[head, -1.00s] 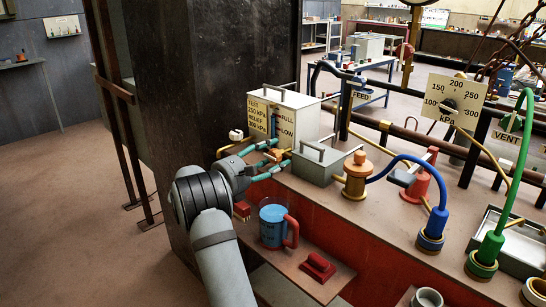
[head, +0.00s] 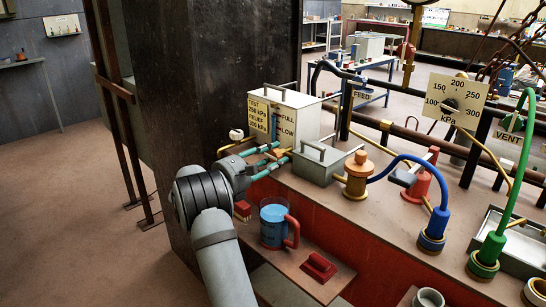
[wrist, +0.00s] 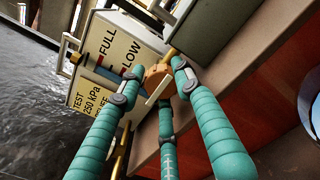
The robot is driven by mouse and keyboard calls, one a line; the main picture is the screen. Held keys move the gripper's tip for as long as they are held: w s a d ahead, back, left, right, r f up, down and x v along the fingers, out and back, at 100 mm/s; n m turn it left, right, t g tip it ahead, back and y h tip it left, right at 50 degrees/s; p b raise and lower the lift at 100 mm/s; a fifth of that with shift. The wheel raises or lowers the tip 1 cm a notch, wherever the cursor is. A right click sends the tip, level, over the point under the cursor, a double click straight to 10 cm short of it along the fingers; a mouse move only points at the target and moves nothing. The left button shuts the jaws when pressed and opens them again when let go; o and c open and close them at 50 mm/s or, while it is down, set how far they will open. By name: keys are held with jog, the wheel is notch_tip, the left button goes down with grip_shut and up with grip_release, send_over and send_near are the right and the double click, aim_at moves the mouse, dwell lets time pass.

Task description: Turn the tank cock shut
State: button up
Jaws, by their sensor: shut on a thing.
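The white tank (head: 296,112) stands on the bench beside the dark pillar, with its FULL and LOW marks facing my arm. It also shows tilted in the wrist view (wrist: 92,62). The tank cock (wrist: 157,76) is a small orange-brown body with a pale lever low at the tank's front. My gripper (wrist: 155,86) has teal fingers, two on either side of the cock and one below it. It is shut on the cock. In the head view my gripper (head: 279,153) reaches the tank's base from the left, and its fingers mostly hide the cock.
A blue jug (head: 272,226) with a red handle stands on the lower shelf below my wrist. Open floor lies to the left.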

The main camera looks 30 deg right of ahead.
jog(key=shift+d+m+b, duration=0.1)
jog(key=shift+m+b, duration=0.5)
jog(key=shift+b, duration=0.05)
jog(key=shift+c, duration=0.4)
jog(key=m+b, duration=0.2)
jog(key=b, duration=0.1)
jog(key=shift+f+b, duration=0.2)
jog(key=shift+b, duration=0.15)
jog(key=m+b, duration=0.6)
jog(key=shift+s+d, duration=0.1)
jog(key=shift+s, duration=0.05)
jog(key=m+b, duration=0.4)
jog(key=b, duration=0.1)
jog(key=shift+f, duration=0.15)
jog(key=shift+s+m+b, duration=0.1)
jog(key=shift+m+b, duration=1.65)
jog(key=shift+m, duration=0.75)
jog(key=o, duration=1)
jog(key=shift+o, duration=0.8)
jog(key=shift+r, duration=0.2)
